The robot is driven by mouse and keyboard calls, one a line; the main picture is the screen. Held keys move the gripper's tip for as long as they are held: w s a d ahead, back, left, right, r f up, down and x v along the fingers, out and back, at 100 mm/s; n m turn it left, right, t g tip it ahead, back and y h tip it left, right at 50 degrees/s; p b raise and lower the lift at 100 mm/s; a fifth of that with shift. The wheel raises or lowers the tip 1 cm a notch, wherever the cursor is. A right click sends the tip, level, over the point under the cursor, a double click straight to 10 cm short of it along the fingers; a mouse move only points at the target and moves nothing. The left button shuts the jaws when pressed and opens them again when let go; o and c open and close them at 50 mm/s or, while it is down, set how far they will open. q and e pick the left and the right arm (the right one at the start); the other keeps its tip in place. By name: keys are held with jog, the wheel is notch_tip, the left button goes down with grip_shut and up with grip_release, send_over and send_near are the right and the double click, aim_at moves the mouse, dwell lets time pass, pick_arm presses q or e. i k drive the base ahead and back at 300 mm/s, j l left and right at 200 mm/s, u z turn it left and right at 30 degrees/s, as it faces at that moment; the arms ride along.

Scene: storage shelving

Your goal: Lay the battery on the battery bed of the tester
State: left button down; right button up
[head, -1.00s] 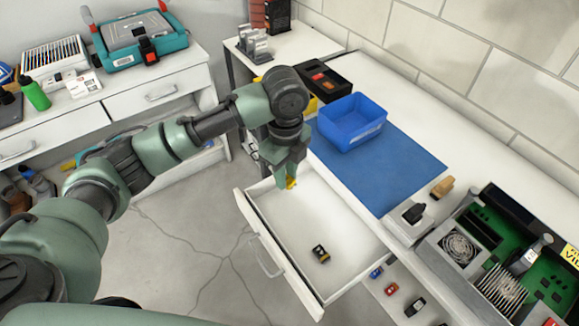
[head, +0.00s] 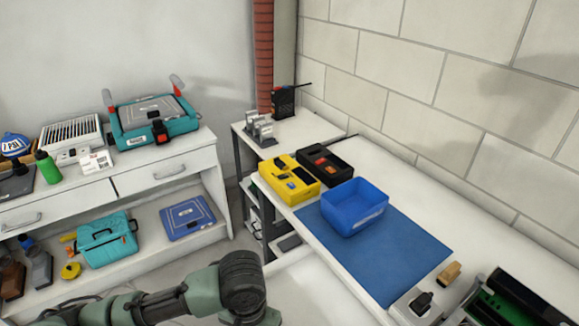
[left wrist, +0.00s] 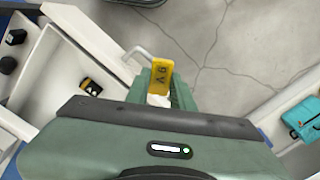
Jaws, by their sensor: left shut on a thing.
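A yellow battery marked "9V" (left wrist: 160,77) is held in my left gripper (left wrist: 160,90), shut on it, in the left wrist view. The battery is above the floor beside the open drawer. In the head view only part of my left arm shows at the bottom; the gripper and battery are out of that view. A yellow device (head: 289,180), which looks like the tester, lies on the white bench beside the blue bin. Its battery bed is too small to make out clearly. My right gripper is not in view.
An open white drawer (left wrist: 62,68) holds a black and yellow item (left wrist: 91,87). A teal case (head: 155,122) sits on the left bench.

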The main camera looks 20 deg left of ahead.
aim_at(281, 165)
jog(key=i+j+z, duration=0.1)
jog(key=j+z, duration=0.3)
jog(key=i+j+z, duration=0.1)
jog(key=j+z, duration=0.2)
jog(key=z, duration=0.15)
